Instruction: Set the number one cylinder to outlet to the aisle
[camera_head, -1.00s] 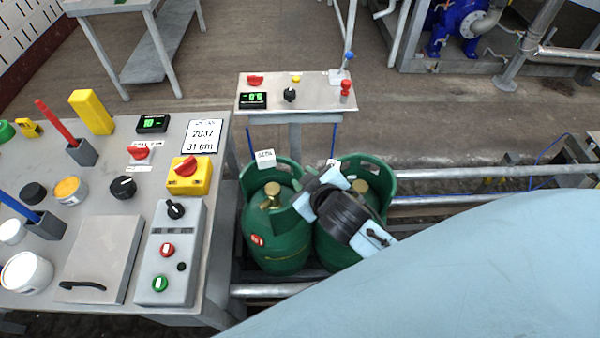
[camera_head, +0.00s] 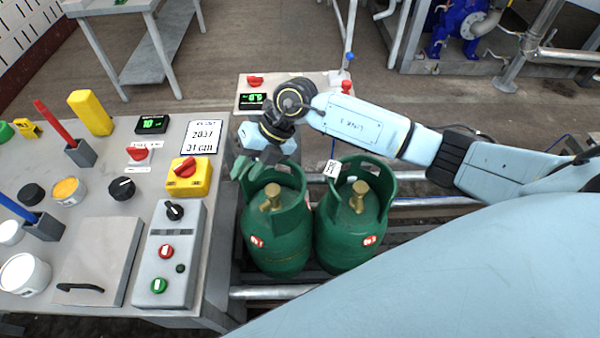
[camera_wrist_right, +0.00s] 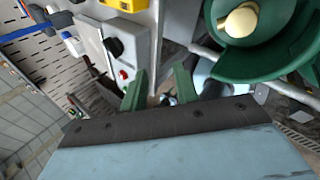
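Two green gas cylinders stand upright side by side on the rails, a left one (camera_head: 275,240) and a right one (camera_head: 348,238). Each has a brass valve and a small red label; I cannot read which is number one. My right gripper (camera_head: 250,168) is over the left cylinder's back-left collar rim. In the wrist view its two green fingers (camera_wrist_right: 160,72) are apart, with nothing held between them. That view also shows one cylinder's collar and valve (camera_wrist_right: 265,35) at upper right. Whether the fingers touch the collar I cannot tell. My left gripper is out of view.
A grey table (camera_head: 110,240) on the left bears a control box (camera_head: 172,250) with a black knob, red and green buttons, a yellow switch box (camera_head: 187,177) and pots. A small panel stand (camera_head: 322,82) is behind the cylinders. Rails (camera_head: 440,201) run right.

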